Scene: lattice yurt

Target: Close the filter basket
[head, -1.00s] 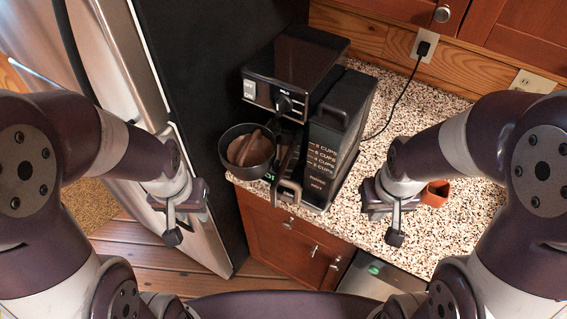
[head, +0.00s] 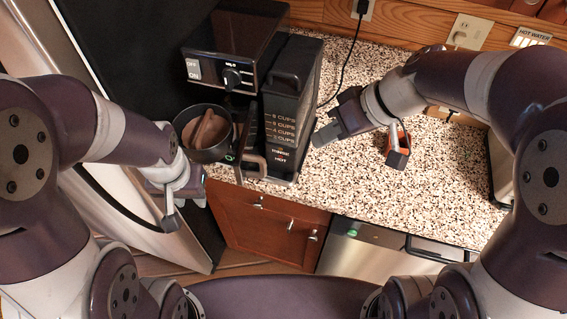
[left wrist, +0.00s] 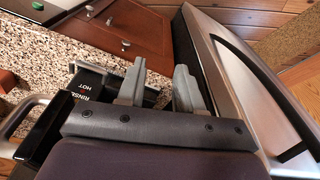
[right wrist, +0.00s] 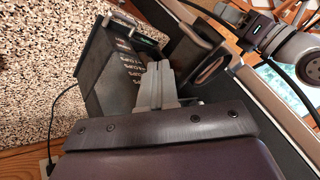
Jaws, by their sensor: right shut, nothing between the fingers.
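The filter basket (head: 214,155) is a dark round bowl with a brown thing inside. It sticks out at the front left of the black coffee maker (head: 230,45), swung out from under its top housing. My left gripper (head: 172,212) is open and empty, below and left of the basket, in front of the fridge. In the left wrist view its fingers (left wrist: 158,88) stand apart. My right gripper (head: 322,137) is shut and empty, pointing left just right of the coffee maker's tank (head: 284,118). In the right wrist view its fingers (right wrist: 156,84) are together in front of the tank.
The fridge (head: 135,225) stands close on the left. A black cord (head: 347,65) runs to the wall outlet. The counter's front right is clear.

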